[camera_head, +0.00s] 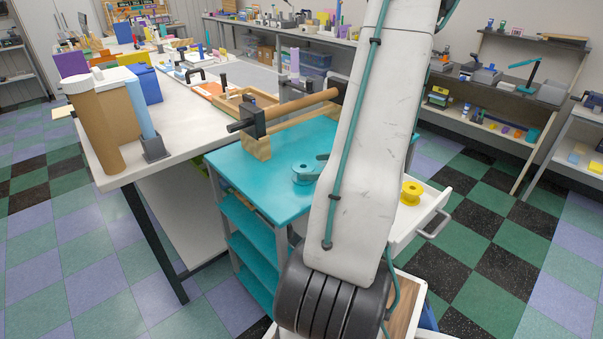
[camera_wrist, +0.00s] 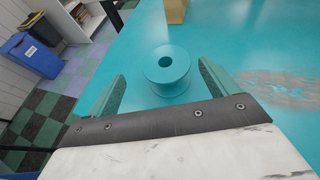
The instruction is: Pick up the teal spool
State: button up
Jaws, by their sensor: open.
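The teal spool (camera_head: 303,176) stands upright on the teal top of a cart (camera_head: 262,190), left of my arm in the head view. In the wrist view the spool (camera_wrist: 167,84) shows its round upper flange and centre hole. My gripper (camera_wrist: 162,70) is open, with one finger to each side of the spool in the picture. Gaps show on both sides, and neither finger appears to touch it. How far the fingertips are above the cart top is hard to tell. In the head view my arm hides most of the gripper.
A wooden roller on a wooden stand (camera_head: 257,147) sits at the cart's back edge. A yellow spool (camera_head: 411,193) is in an open white drawer (camera_head: 418,221) at right. A white table (camera_head: 180,135) with brown and blue cylinders is at left. Bins (camera_wrist: 30,55) stand on the floor.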

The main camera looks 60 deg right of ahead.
aim_at(298, 169)
jog(key=shift+w+d+f, duration=0.1)
jog(key=shift+d+f, duration=0.05)
jog(key=shift+f, duration=0.15)
jog(key=x, duration=0.7)
jog(key=shift+d+f, duration=0.25)
jog(key=c, duration=1.1)
